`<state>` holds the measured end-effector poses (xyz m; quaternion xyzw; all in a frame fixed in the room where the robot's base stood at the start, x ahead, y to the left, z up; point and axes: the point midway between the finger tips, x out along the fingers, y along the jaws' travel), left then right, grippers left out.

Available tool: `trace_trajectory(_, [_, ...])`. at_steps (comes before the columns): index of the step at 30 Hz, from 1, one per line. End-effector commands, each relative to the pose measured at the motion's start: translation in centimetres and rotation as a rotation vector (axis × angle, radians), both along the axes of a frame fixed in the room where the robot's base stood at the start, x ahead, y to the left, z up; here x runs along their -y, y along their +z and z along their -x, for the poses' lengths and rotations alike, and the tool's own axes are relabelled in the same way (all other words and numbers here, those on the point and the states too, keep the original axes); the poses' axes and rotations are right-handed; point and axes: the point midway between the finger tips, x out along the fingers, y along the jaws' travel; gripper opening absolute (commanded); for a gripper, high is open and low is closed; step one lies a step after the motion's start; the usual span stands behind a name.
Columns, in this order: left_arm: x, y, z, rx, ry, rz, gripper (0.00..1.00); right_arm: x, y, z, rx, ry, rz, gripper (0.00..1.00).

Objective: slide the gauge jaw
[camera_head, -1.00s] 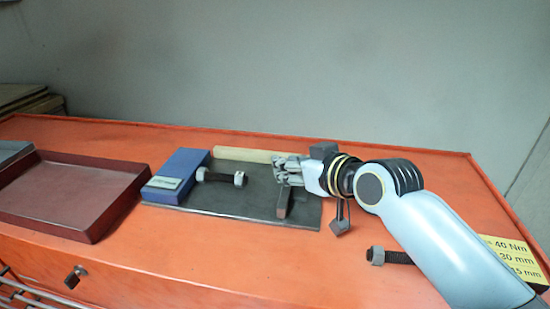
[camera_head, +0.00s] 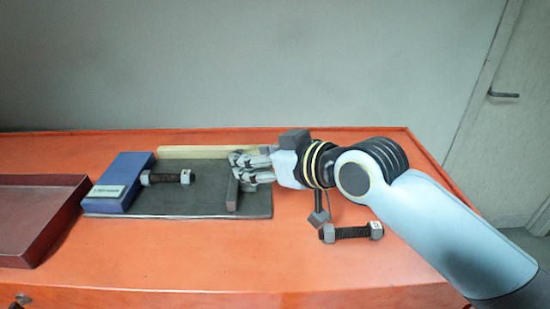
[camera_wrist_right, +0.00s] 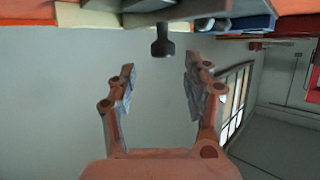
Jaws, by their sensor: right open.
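The gauge is a dark plate (camera_head: 200,203) with a blue block (camera_head: 122,183) at its left end and a grey upright jaw (camera_head: 233,193) towards its right. A dark bolt with pale ends (camera_head: 167,178) lies on the plate between block and jaw. My right gripper (camera_head: 240,167) is at the top of the jaw; contact is unclear in the head view. In the right wrist view its fingers (camera_wrist_right: 159,75) are spread, with nothing between the tips. A dark knob-like part (camera_wrist_right: 163,42) hangs just beyond them; I cannot tell what it belongs to. My left gripper is not in view.
A beige strip (camera_head: 205,152) lies along the plate's back edge. A dark red tray (camera_head: 62,225) stands left of the gauge. Another bolt (camera_head: 350,232) lies on the orange top (camera_head: 215,255) below my right arm. The front centre is clear.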

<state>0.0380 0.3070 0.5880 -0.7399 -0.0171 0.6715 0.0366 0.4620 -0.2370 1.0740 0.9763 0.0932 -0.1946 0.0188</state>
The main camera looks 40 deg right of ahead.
Motion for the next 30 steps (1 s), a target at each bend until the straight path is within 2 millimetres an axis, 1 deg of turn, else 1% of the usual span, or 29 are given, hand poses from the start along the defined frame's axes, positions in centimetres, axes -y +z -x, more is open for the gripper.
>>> trace_trajectory(1, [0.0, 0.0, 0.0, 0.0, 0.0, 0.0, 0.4, 0.2, 0.4, 1.2, -0.002, 0.002, 0.006, 0.5])
trace_trajectory(4, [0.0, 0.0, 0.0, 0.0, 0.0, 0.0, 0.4, 0.6, 1.1, 3.0, -0.002, 0.002, 0.005, 0.5])
trace_trajectory(6, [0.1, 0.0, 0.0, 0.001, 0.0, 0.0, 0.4, 0.8, 1.6, 4.1, -0.002, 0.002, 0.005, 0.5])
trace_trajectory(10, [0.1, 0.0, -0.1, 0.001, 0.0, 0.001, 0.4, 1.1, 2.1, 5.3, -0.002, 0.0, 0.003, 0.5])
trace_trajectory(15, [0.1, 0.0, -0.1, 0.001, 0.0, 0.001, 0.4, 1.2, 2.4, 5.7, 0.0, -0.001, 0.001, 0.5])
trace_trajectory(30, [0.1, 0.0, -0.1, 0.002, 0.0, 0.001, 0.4, 1.2, 2.4, 5.7, 0.0, -0.001, 0.001, 0.5])
